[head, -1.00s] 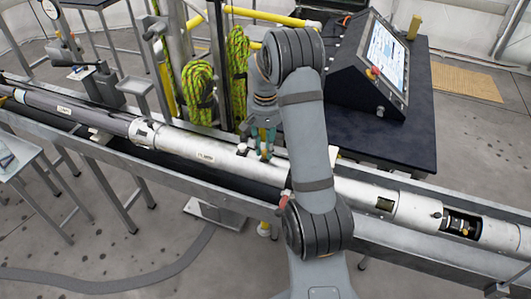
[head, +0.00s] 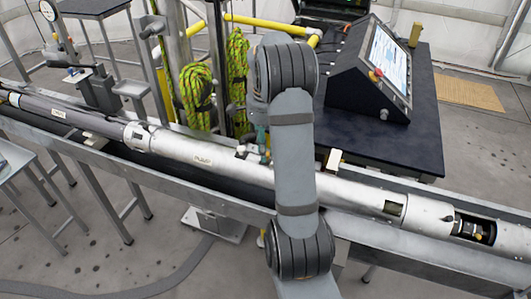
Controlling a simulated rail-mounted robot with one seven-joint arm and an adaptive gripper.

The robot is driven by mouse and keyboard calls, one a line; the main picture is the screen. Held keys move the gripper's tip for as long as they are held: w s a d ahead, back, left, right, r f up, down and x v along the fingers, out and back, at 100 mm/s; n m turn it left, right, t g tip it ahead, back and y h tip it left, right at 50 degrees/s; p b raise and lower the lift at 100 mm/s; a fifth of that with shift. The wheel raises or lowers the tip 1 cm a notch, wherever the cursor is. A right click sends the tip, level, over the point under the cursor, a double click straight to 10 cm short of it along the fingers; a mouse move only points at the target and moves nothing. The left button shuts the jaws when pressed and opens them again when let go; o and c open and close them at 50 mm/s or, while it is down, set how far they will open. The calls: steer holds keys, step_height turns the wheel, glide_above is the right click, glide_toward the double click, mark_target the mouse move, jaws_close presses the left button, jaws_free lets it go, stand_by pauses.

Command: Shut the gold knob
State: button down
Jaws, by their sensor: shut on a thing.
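A long silver tube (head: 215,162) lies in a metal trough, running from upper left to lower right. A small valve fitting (head: 247,150) sits on top of it, just left of my arm. My gripper (head: 263,147) is down at this fitting, mostly hidden behind my own arm; only a bit of teal finger shows. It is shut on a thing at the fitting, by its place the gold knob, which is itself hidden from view. I cannot tell how far the knob is turned.
The metal trough (head: 150,172) runs across the view. A dark table (head: 400,143) with a slanted control console (head: 370,85) stands behind the tube on the right. Coiled yellow-green ropes (head: 196,92) hang behind the tube. A cream block (head: 333,160) is right of my arm.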

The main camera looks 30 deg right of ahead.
steer(key=shift+w+m+b, duration=0.15)
steer(key=shift+m+b, duration=0.2)
steer(key=shift+m, duration=0.45)
steer(key=shift+d+r, duration=0.1)
steer(key=c, duration=1.7)
jaws_free()
steer(key=shift+o, duration=0.7)
step_height(320, 180, up, 12)
